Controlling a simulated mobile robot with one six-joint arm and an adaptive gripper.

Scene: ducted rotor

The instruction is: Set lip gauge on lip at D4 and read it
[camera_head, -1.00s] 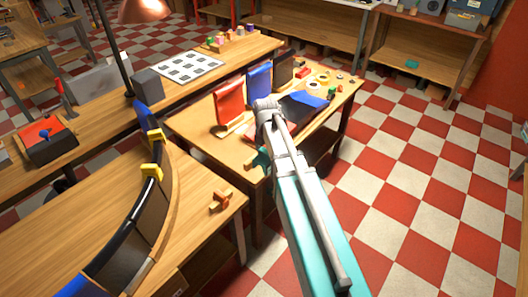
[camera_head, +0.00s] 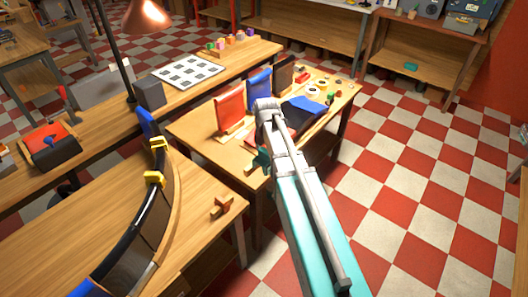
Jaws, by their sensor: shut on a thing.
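A curved duct section (camera_head: 152,225) with dark panels and a pale wooden edge stands on the near wooden bench at left. Two yellow blocks sit on its upper lip, a far one (camera_head: 158,143) and a near one (camera_head: 153,178). I cannot tell whether either is the lip gauge, and no D4 mark is legible. My teal and grey arm rises from the bottom right over the middle table. A small teal part (camera_head: 260,161) shows beside the arm, but I cannot make out jaws.
A small brown wooden piece (camera_head: 221,207) lies on the near bench's right part. The middle table (camera_head: 205,130) bears red and blue upright panels, a dark blue item and rolls of tape. A lamp (camera_head: 147,15) hangs above the back bench. Checkered floor is clear at right.

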